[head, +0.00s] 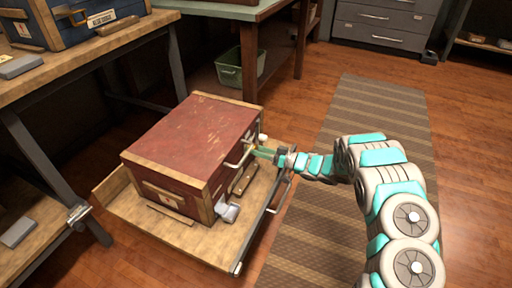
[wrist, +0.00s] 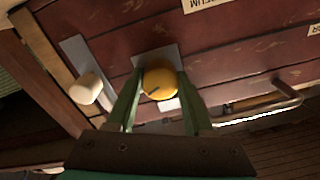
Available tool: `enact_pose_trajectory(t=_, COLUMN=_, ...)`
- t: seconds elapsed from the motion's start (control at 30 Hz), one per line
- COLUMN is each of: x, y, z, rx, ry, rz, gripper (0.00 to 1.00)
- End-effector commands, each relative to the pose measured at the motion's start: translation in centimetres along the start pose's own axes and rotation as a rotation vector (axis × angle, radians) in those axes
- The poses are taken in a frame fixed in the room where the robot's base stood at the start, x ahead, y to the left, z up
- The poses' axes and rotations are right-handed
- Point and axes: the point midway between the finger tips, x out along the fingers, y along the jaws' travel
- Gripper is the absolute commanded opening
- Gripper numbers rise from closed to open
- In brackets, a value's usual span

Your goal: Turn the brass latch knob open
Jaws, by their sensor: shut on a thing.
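The round brass latch knob (wrist: 159,80) sits on a small grey plate on the side of a red wooden chest (head: 190,140). A dark slot or mark shows on its face. My gripper (wrist: 159,92) has its two green fingers on either side of the knob and is shut on it. In the head view my gripper (head: 264,152) reaches the right side of the chest, and the knob cannot be made out there.
A pale round knob on a metal plate (wrist: 86,89) is left of the brass knob. A metal handle (wrist: 286,92) sticks out on the right. The chest stands on a wooden cart (head: 215,245). A workbench (head: 85,60) is on the left. The striped rug (head: 370,110) is clear beyond my arm.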

Motion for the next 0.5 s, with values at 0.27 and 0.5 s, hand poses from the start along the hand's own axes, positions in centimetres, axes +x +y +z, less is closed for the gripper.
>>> enact_pose_trajectory(t=0.27, x=0.01, y=-0.07, z=-0.04, rx=0.222, ry=0.004, rz=0.004, gripper=0.00)
enact_pose_trajectory(t=0.5, x=0.01, y=-0.02, z=0.05, rx=0.347, ry=0.007, rz=0.007, gripper=0.00)
